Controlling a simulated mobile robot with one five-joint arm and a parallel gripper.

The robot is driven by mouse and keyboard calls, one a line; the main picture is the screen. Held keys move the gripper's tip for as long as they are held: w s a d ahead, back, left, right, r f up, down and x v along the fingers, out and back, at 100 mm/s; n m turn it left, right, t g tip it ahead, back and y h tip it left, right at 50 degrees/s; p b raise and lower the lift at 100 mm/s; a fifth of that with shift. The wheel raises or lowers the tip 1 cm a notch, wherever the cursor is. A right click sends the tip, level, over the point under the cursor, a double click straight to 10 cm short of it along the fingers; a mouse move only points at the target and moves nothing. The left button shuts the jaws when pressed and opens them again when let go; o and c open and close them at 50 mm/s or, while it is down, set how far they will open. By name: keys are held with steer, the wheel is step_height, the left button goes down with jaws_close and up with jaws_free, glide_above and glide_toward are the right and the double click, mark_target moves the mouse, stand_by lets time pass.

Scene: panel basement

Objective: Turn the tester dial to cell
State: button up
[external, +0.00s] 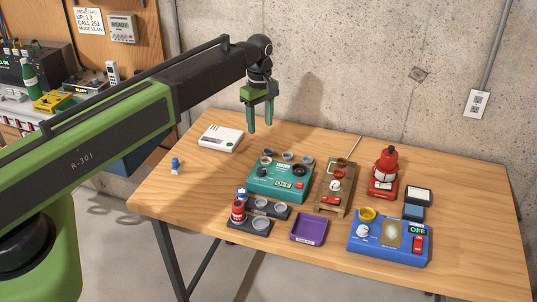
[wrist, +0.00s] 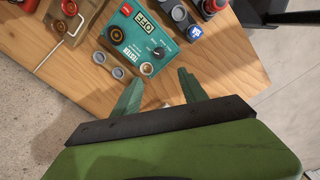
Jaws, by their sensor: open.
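The tester is a teal box (external: 262,182) near the middle of the table, with a display reading OFF. It also shows in the wrist view (wrist: 128,50), upside down, with the word TESTER on it. Its dial is a dark round knob (wrist: 158,52) beside the display; the dial's pointer is too small to read. My gripper (external: 261,128) points down with its green fingers apart and empty, above and behind the tester. In the wrist view the fingertips (wrist: 161,76) are just below the tester's near edge in the picture, apart from the dial.
Small grey cups (external: 287,156) stand behind the tester. A white box (external: 221,138) lies at the left. A wooden board (external: 331,205), a red device (external: 384,180), a purple tray (external: 309,241) and a blue OFF unit (external: 375,248) crowd the right and front.

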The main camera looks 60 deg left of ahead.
mark_target(261, 169)
step_height(261, 169, down, 18)
steer(key=b, duration=1.8)
steer(key=shift+r, duration=0.1)
jaws_close()
